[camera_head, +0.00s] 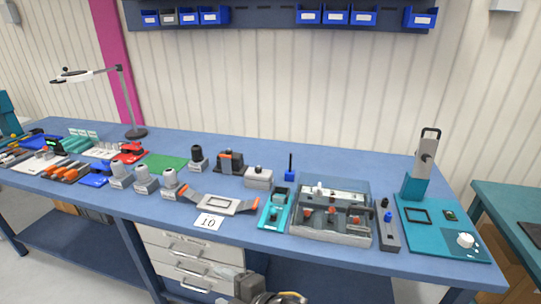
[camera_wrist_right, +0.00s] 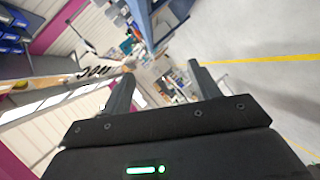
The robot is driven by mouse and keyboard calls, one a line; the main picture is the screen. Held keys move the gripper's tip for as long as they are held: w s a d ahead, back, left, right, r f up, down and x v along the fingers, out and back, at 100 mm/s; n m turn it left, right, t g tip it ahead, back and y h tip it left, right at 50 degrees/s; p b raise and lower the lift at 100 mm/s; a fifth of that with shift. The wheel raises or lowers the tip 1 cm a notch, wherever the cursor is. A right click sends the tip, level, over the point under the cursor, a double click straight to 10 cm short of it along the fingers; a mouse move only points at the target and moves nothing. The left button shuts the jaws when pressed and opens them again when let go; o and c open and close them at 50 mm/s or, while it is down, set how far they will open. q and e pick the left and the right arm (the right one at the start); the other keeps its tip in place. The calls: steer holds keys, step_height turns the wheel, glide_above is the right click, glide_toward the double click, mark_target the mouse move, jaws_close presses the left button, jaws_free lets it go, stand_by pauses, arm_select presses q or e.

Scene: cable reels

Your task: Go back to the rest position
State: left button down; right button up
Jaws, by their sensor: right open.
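My right gripper (camera_wrist_right: 162,84) is open in the right wrist view, with its two dark fingers apart and nothing between them. In the head view a grey and black part of my right arm (camera_head: 248,287) shows at the bottom edge, low in front of the bench drawers and apart from the bench top. The fingertips are hard to make out there. My left gripper is in neither view. No cable reel can be clearly made out.
A long blue workbench (camera_head: 330,262) carries several tools and fixtures, a clear-covered box (camera_head: 330,210), a teal press stand (camera_head: 440,228) and a magnifier lamp (camera_head: 125,100). A second teal table (camera_head: 500,205) stands at right. Blue bins (camera_head: 336,16) hang on the wall.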

steer(key=s+d+f+m+t+h, duration=0.1)
steer(key=d+f+m+h, duration=0.15)
steer(key=d+m, duration=0.3)
steer(key=s+d+f+m+h, duration=0.1)
steer(key=d+f+m+h, duration=0.1)
steer(key=d+f+m, duration=0.3)
steer(key=s+d+f+m+g+h, duration=0.35)
steer(key=s+d+m, duration=0.25)
steer(key=s+d, duration=0.45)
steer(key=s+d+f+m+g+h, duration=0.25)
steer(key=s+d+f+m, duration=0.35)
steer(key=d, duration=0.8)
step_height(320, 180, down, 24)
steer(key=s, duration=0.2)
steer(key=s+d+f+g+h, duration=0.1)
steer(key=s+d+f+g, duration=0.1)
steer(key=s+f, duration=1.5)
steer(key=shift+d, duration=0.35)
steer(key=shift+n, duration=0.25)
